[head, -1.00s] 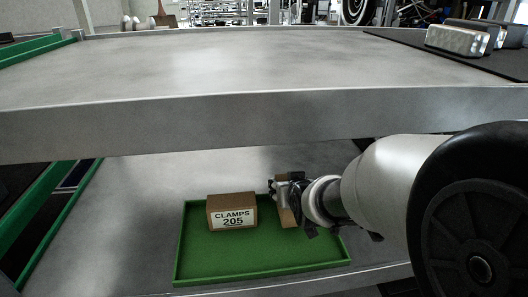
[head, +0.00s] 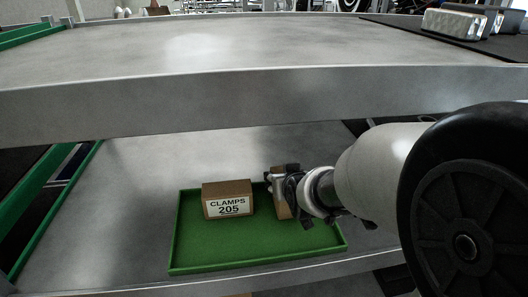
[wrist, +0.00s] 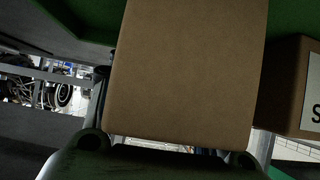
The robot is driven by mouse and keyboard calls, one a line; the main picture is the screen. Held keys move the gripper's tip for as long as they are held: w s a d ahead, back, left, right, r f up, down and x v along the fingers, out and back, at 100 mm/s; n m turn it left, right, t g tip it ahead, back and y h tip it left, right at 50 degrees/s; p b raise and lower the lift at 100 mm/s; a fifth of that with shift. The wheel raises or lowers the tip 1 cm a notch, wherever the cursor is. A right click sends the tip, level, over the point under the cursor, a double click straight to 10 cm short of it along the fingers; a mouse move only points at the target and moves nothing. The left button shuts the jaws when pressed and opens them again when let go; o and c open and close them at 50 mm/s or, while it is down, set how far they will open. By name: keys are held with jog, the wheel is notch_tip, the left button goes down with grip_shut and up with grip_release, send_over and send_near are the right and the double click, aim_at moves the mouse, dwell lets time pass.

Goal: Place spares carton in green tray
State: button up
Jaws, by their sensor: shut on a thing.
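The green tray (head: 258,264) lies on the lower shelf in the head view. A brown carton labelled CLAMPS 205 (head: 228,200) stands in its left back part. My gripper (head: 281,184) is shut on a second brown carton (head: 284,209), over the right back part of the tray. The gripper hides part of this carton and no label on it shows. I cannot tell whether it touches the tray floor. In the wrist view the held carton (wrist: 185,75) fills the middle, and a labelled carton (wrist: 290,90) is beside it at the right edge.
The lower shelf (head: 110,210) is clear left of the tray. The tray's front part is empty. Metal blocks (head: 452,22) rest on a dark mat (head: 500,46) on the upper shelf.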

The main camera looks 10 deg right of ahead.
jog(key=shift+f, duration=0.15)
jog(key=o, duration=1.5)
jog(key=shift+o, duration=0.2)
jog(key=shift+s, duration=0.1)
